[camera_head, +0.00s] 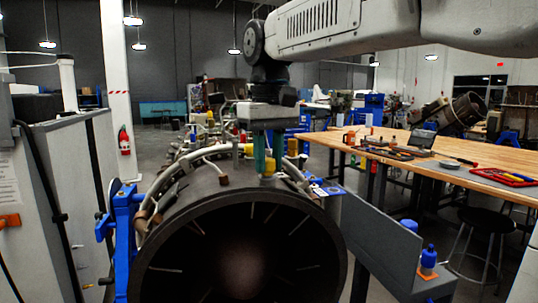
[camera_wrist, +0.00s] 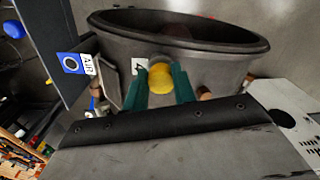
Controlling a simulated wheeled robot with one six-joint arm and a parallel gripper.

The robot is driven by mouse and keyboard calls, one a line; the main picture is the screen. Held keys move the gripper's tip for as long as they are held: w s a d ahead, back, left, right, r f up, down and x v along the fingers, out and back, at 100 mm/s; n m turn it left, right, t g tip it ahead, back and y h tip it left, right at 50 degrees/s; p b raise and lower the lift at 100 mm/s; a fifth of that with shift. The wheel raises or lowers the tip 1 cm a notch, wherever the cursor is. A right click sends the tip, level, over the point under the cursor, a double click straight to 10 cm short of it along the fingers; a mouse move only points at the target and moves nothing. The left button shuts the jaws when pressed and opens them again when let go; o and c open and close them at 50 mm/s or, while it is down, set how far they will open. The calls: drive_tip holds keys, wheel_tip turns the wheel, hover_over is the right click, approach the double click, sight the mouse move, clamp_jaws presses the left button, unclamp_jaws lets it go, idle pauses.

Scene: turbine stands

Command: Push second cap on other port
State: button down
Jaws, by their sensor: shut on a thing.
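My gripper (camera_head: 265,156) points down above the near top of the dark turbine (camera_head: 218,207). Its green fingers are shut on a yellow cap (camera_head: 269,167). In the wrist view the cap (camera_wrist: 160,76) sits between the fingertips (camera_wrist: 161,84), close against the turbine's outer wall below its rim (camera_wrist: 115,22). The cap hides what lies behind it, so I cannot tell whether it is on a port. A brown stub (camera_wrist: 206,93) also shows right of the fingers in the wrist view.
Pipes and hoses (camera_head: 165,190) run along the turbine's left side. A blue stand (camera_head: 124,225) holds it. A grey panel (camera_head: 385,240) with blue bottles (camera_head: 428,257) is at the right. A wooden workbench (camera_head: 400,160) with tools stands behind. A fire extinguisher (camera_head: 124,140) is at the left.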

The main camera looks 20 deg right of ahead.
sight(269, 159)
drive_tip(key=shift+f, duration=0.4)
drive_tip(key=c, duration=1.1)
unclamp_jaws()
drive_tip(key=shift+w, duration=0.1)
drive_tip(key=shift+r, duration=0.1)
drive_tip(key=shift+o, duration=0.9)
drive_tip(key=shift+r, duration=0.1)
drive_tip(key=shift+r, duration=3.5)
